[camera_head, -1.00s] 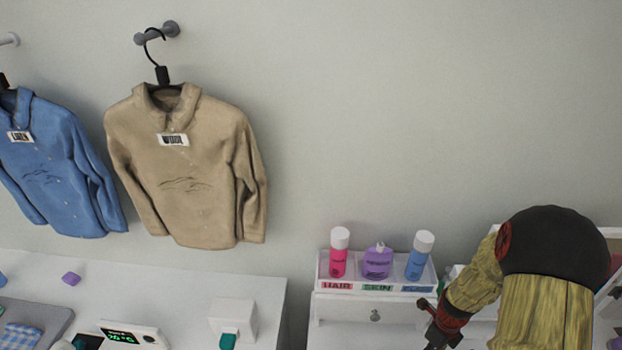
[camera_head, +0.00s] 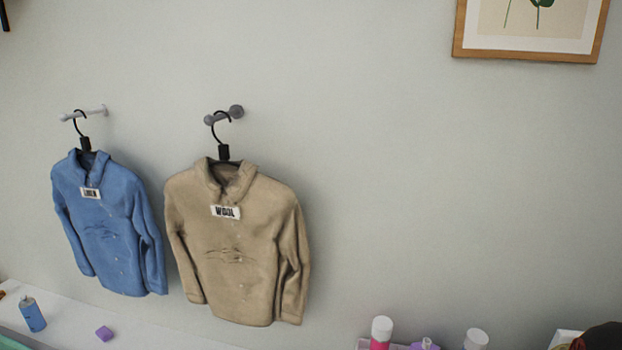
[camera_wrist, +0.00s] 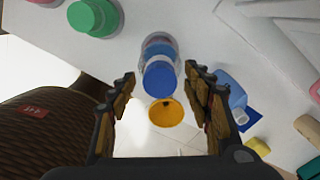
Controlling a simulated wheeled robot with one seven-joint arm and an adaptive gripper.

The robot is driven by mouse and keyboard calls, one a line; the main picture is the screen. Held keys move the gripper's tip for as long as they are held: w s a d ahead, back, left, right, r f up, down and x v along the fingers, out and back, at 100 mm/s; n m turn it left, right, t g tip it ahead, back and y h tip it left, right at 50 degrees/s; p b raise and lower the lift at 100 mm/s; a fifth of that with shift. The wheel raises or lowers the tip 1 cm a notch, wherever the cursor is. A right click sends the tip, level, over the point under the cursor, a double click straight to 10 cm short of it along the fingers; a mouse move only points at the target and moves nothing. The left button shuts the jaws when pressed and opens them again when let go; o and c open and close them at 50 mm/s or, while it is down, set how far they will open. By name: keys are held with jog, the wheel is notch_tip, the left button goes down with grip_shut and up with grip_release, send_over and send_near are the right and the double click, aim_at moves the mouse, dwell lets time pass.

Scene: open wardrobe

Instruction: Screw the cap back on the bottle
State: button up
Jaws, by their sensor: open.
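In the wrist view my gripper (camera_wrist: 160,74) is open, with one finger on each side of the picture's middle. Between the fingertips is a bottle-like thing with a blue round top (camera_wrist: 159,78) and a paler, clear-looking body behind it. Just below it, also between the fingers, is an orange-yellow round disc (camera_wrist: 166,112) with a small dark mark. I cannot tell whether the disc is a loose cap, or whether either thing touches a finger. In the head view the gripper is out of frame.
The wrist view shows a green-topped container (camera_wrist: 94,17) upper left and a light-blue bottle (camera_wrist: 231,88) right of the fingers. The head view shows a blue shirt (camera_head: 107,230), a tan shirt (camera_head: 238,245), a pink bottle (camera_head: 380,333), a small blue bottle (camera_head: 32,315) and a purple block (camera_head: 104,333).

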dwell(0.3)
jog(key=n, duration=0.3)
jog(key=shift+n, duration=0.4)
jog(key=n, duration=0.4)
jog(key=shift+n, duration=0.4)
jog(key=n, duration=0.3)
jog(key=shift+n, duration=0.3)
jog(key=n, duration=0.5)
jog(key=shift+c, duration=1.4)
